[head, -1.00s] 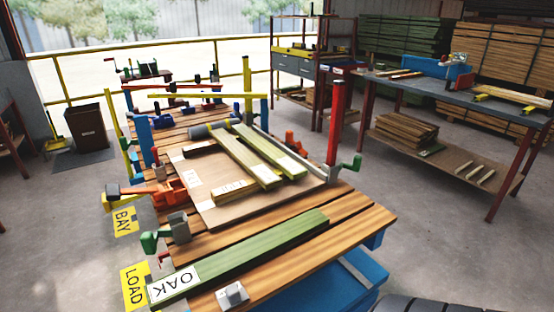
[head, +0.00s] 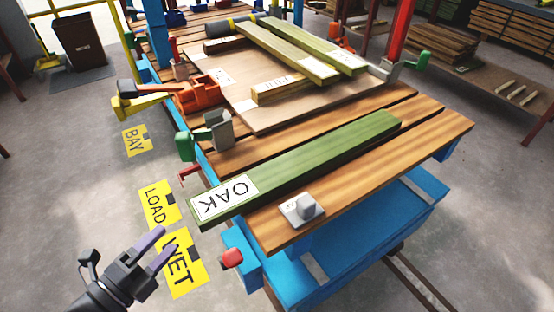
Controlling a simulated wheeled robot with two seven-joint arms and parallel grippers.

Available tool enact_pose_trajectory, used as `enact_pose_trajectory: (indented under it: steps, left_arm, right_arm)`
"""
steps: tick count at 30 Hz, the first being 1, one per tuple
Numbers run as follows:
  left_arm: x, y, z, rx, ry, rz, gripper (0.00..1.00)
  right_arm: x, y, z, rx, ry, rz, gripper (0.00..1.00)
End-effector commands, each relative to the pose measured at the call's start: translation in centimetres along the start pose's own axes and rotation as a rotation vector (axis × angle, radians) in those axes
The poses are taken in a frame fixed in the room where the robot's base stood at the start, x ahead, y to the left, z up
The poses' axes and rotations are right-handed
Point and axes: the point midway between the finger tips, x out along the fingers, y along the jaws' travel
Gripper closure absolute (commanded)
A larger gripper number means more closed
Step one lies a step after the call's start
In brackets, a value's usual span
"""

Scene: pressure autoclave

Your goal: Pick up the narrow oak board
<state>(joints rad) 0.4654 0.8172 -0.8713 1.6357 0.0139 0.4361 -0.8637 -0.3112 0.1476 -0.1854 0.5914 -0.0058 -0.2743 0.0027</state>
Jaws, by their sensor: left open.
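The narrow oak board (head: 310,161) is a long green-stained board with a white label reading OAK at its near left end. It lies flat along the front part of the wooden slatted bench (head: 425,130), and its labelled end is at the bench's left edge. My left gripper (head: 155,246) is at the lower left, over the floor by the yellow WET sign. Its two purple-grey fingers are apart with nothing between them. It is clear of the board, to the left of and below the OAK label. My right gripper is out of the picture.
A grey block with a knob (head: 302,209) sits on the bench in front of the board. A green-handled clamp (head: 205,136) and an orange clamp (head: 198,95) line the left edge. Other boards (head: 290,50) lie on a brown panel behind. A red knob (head: 232,257) juts out below the bench.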

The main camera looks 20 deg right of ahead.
Motion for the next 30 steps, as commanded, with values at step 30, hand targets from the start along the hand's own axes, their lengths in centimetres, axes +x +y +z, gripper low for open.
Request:
enact_pose_trajectory:
  steps: [30]
  left_arm:
    - [10.0,1.9,-0.2,0.006,0.012,-0.002,0.43]
  right_arm:
    - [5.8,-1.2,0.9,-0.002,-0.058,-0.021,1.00]
